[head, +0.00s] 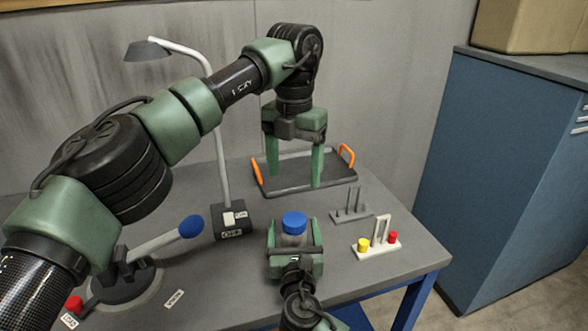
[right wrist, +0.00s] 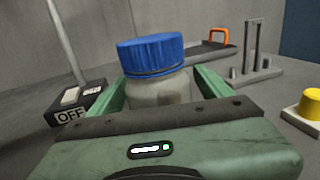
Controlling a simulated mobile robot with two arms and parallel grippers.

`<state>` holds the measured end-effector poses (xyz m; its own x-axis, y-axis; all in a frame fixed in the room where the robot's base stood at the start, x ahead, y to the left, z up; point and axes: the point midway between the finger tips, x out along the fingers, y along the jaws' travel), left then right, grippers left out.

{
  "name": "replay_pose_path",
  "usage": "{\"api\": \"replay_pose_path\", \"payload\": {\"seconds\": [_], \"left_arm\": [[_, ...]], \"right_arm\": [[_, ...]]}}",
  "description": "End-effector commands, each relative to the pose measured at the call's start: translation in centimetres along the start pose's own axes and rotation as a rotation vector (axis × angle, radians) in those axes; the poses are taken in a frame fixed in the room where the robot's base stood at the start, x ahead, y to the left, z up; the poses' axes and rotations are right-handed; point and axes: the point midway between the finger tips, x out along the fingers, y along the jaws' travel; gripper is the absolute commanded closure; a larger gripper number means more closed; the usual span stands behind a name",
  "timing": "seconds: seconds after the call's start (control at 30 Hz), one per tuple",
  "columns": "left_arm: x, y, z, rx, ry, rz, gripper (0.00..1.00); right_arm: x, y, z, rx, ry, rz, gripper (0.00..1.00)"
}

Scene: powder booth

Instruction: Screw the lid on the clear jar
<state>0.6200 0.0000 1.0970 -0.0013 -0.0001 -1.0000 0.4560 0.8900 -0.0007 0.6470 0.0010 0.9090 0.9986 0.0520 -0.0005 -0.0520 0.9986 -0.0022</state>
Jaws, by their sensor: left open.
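The clear jar (head: 294,240) stands upright near the front of the table, with its blue lid (head: 293,222) sitting on top. In the right wrist view the jar (right wrist: 160,92) looks cloudy, and a dark line shows under the rim of the lid (right wrist: 151,54). I cannot tell how tightly the lid sits. My right gripper (head: 295,240) has its fingers on both sides of the jar body, close against it, below the lid. My left gripper (head: 295,172) is open and empty, pointing down, and appears behind the jar in front of the tray.
A dark tray with orange handles (head: 335,177) lies at the back. A lamp on a switch box (head: 232,222) stands left of the jar. A grey peg stand (head: 352,213) and a white holder with yellow and red knobs (head: 376,246) are to the right. A blue-knobbed lever (head: 190,227) is at left.

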Motion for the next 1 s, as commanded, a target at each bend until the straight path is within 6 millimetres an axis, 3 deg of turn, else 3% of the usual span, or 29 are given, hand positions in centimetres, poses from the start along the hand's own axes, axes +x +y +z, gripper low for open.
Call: {"api": "replay_pose_path", "payload": {"seconds": [0.3, 0.7, 1.0], "left_arm": [[0.0, 0.0, 0.0, 0.0, 0.0, 0.0, 0.27], [0.1, 0.0, 0.0, 0.0, 0.0, 0.0, 0.27], [0.1, 0.0, 0.0, 0.0, 0.0, 0.0, 0.27]], "right_arm": [[-0.4, 0.0, 0.0, 0.001, 0.0, 0.001, 0.21], [-6.6, 0.0, -0.1, 0.001, 0.002, 0.001, 0.21], [-7.8, 0.0, 0.0, 0.0, 0.0, 0.0, 0.21]]}}
